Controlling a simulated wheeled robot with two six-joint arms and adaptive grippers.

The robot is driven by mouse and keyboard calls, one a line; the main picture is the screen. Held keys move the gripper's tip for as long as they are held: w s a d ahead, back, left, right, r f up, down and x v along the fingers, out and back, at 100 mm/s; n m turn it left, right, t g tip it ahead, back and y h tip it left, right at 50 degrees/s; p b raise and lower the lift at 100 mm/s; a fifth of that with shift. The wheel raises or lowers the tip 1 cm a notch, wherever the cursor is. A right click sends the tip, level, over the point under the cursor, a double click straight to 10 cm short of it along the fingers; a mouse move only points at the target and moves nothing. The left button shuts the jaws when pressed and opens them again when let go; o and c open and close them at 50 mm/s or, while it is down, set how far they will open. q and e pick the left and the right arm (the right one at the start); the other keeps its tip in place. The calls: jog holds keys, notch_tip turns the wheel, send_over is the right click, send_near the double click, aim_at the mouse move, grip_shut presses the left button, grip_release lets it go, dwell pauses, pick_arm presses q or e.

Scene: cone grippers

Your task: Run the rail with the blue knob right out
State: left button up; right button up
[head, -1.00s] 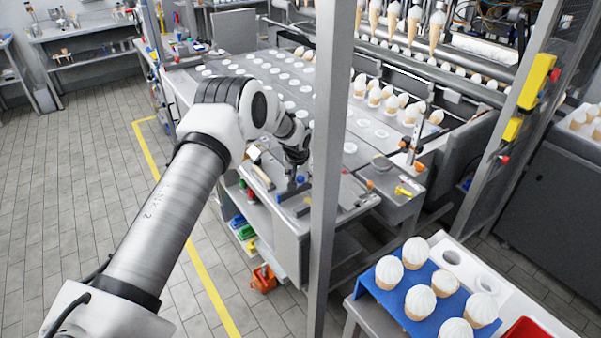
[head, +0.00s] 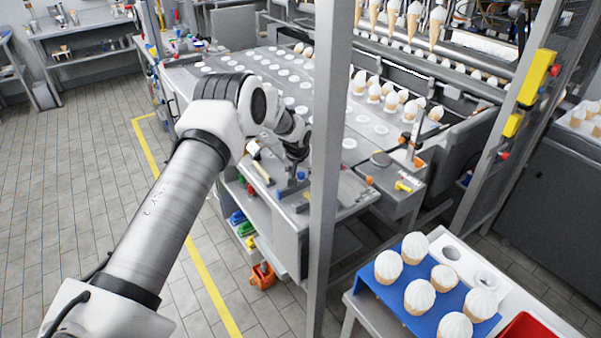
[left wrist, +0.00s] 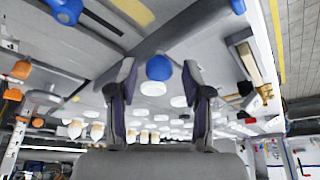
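A blue knob (left wrist: 159,68) shows in the left wrist view between the two fingertips of my left gripper (left wrist: 160,72). The fingers are open, with a gap on each side of the knob. A grey bar (left wrist: 185,32) runs beside it; I cannot tell whether this is its rail. In the head view my left gripper (head: 297,158) is over the front end of the metal machine table. A blue knob (head: 300,176) shows just under it. The fingertips are hard to make out there. My right gripper is not in view.
Another blue part (left wrist: 65,9) is at the wrist view's upper left. A hammer-like tool (head: 262,168) lies left of the gripper. A grey post (head: 325,200) stands right of my arm. A blue tray (head: 388,296) holds several cones at lower right.

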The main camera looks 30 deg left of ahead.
pick_arm(q)
jog(key=shift+r, duration=0.1)
jog(key=shift+d+r, duration=0.1)
jog(key=shift+r, duration=0.2)
jog(key=v, duration=1.1)
jog(key=shift+s, duration=0.25)
